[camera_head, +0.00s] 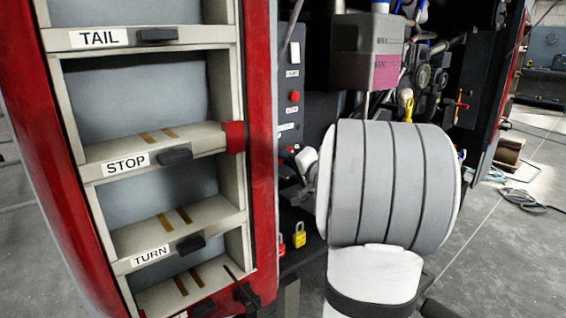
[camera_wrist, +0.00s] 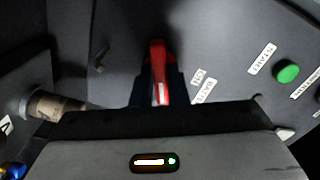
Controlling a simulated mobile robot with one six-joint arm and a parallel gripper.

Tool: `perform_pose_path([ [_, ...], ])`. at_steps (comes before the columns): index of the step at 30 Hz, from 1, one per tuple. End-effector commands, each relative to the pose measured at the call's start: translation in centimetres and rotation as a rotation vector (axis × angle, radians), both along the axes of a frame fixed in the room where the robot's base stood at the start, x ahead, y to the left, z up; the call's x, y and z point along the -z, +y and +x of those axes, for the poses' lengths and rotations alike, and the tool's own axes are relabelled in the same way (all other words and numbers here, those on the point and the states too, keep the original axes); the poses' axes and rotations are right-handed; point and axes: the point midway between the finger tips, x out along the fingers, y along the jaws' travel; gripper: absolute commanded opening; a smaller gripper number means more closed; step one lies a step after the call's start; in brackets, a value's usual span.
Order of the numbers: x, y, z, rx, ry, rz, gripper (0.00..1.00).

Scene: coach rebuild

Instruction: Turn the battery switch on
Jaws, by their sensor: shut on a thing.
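The battery switch has a red handle (camera_wrist: 157,60), seen in the wrist view on a dark grey panel (camera_wrist: 215,45). My gripper (camera_wrist: 157,88) is shut on this red handle, with one dark finger on each side of it. The handle's upper end shows above the fingers. A white label reading "ON" (camera_wrist: 197,77) and another that seems to read "BATTERY" (camera_wrist: 204,91) are just to the right of it. In the head view my large grey arm link hides most of the gripper and the switch.
A green button (camera_wrist: 287,71) with labels is at the right of the panel. A brass-coloured cylinder (camera_wrist: 52,104) stands out at the left. In the head view, the red lamp frame (camera_head: 262,130) stands left of the panel, and red and yellow padlocks (camera_head: 299,238) hang below.

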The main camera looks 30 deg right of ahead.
Motion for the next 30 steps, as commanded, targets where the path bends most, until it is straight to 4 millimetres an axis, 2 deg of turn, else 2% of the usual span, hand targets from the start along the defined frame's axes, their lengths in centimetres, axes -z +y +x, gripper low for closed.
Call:
perform_pose_path([
  [30, 0.31, 0.01, -0.01, 0.000, -0.013, -0.106, 0.00],
])
